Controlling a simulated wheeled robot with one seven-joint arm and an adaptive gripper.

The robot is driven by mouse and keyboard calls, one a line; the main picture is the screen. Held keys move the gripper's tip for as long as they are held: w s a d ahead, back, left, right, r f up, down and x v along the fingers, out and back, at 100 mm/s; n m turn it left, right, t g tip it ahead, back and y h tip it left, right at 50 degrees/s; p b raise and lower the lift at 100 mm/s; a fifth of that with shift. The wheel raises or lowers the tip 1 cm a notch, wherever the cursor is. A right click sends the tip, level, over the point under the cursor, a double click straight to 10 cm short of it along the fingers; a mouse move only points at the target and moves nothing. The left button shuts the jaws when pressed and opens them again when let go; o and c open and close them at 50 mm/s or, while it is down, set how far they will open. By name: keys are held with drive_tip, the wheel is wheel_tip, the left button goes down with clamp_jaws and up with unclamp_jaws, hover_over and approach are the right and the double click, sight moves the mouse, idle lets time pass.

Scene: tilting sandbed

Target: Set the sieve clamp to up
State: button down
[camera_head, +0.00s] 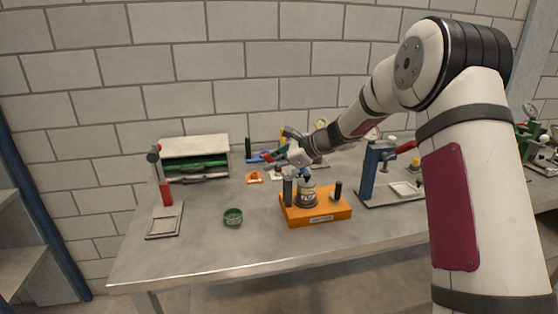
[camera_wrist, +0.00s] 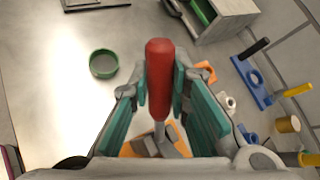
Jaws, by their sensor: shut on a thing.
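An orange base (camera_head: 316,211) with a label too small to read stands on the bench, bearing a dark round jar-like piece (camera_head: 306,196) and black posts. In the wrist view a red handle (camera_wrist: 159,70) on a grey metal lever (camera_wrist: 172,141) rises over the orange base (camera_wrist: 139,150); I take it to be the sieve clamp's. My gripper (camera_head: 290,157) is just above the base's left side. In the wrist view its teal fingers (camera_wrist: 158,92) are shut on the red handle, one on each side. The fingers hide part of the lever, and I cannot tell its exact angle.
A green ring (camera_head: 233,216) lies on the bench (camera_head: 210,255) at left. Left of it is a stand with a red handle (camera_head: 166,192). A drawer rack (camera_head: 194,147) stands behind. A blue press (camera_head: 370,172) stands right of the orange base. The front left bench is clear.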

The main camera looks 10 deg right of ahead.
drive_tip(key=shift+a+f+n+g+h+p, duration=0.15)
drive_tip(key=shift+a+f+n+h+p, duration=0.3)
drive_tip(key=shift+f+h, duration=0.5)
drive_tip(key=shift+a+f+n+g+h+p, duration=0.1)
drive_tip(key=shift+a+f+n+h+p, duration=0.4)
drive_tip(key=shift+h, duration=0.8)
drive_tip(key=shift+a+f+n+g+h+p, duration=0.15)
drive_tip(key=shift+a+f+n+h+p, duration=0.15)
drive_tip(key=shift+a+f+h, duration=0.65)
drive_tip(key=shift+d+h, duration=0.4)
drive_tip(key=c, duration=1.5)
unclamp_jaws()
drive_tip(key=shift+r, duration=0.1)
drive_tip(key=v, duration=1.2)
